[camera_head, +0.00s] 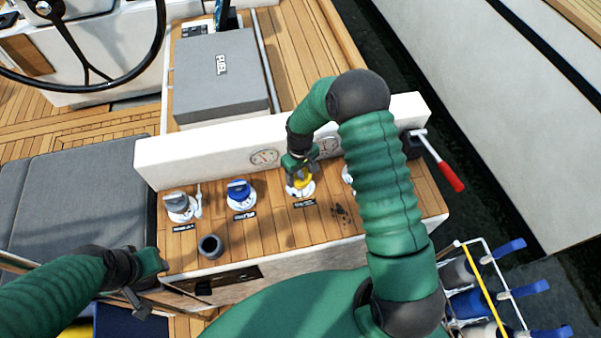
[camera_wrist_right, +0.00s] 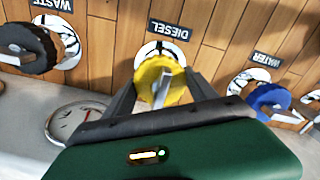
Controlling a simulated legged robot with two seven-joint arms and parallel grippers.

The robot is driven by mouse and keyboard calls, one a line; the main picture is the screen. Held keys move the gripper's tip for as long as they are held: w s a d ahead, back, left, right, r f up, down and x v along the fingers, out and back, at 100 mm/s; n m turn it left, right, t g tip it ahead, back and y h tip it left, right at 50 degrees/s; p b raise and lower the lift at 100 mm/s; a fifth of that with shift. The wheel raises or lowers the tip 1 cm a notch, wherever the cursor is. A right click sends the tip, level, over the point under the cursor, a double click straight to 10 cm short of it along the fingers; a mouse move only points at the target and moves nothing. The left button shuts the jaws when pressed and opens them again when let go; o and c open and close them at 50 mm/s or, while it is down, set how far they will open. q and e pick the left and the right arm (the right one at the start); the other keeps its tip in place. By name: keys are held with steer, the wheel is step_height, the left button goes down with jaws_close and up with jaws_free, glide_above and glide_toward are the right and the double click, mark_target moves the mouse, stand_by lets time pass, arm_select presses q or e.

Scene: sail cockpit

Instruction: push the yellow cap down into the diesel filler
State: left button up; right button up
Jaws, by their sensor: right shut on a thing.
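The yellow cap (camera_wrist_right: 158,76) sits between the two fingers of my right gripper (camera_wrist_right: 163,92) in the right wrist view. My right gripper (camera_head: 300,179) is shut on it. In the head view the cap (camera_head: 304,182) shows just below the fingers. The white ring of the diesel filler (camera_wrist_right: 160,48) shows behind the cap, at the DIESEL label (camera_wrist_right: 170,30). The cap is at the filler mouth; how deep it sits is hidden. My left gripper (camera_head: 144,284) hangs at the lower left, away from the fillers; its jaws do not show clearly.
A blue cap (camera_head: 239,190) and a grey cap (camera_head: 177,203) sit on fillers to the left. A dark cup (camera_head: 210,246) stands on the wooden deck in front. A white wall with gauges (camera_head: 264,156) rises behind. A red-handled lever (camera_head: 445,172) is at the right.

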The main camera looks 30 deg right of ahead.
steer(key=shift+f+b, duration=0.3)
steer(key=shift+f, duration=0.15)
steer(key=o, duration=1.6)
steer(key=shift+r, duration=0.15)
step_height(320, 180, up, 11)
steer(key=p, duration=0.9)
steer(key=shift+s+f, duration=0.1)
steer(key=shift+f, duration=0.1)
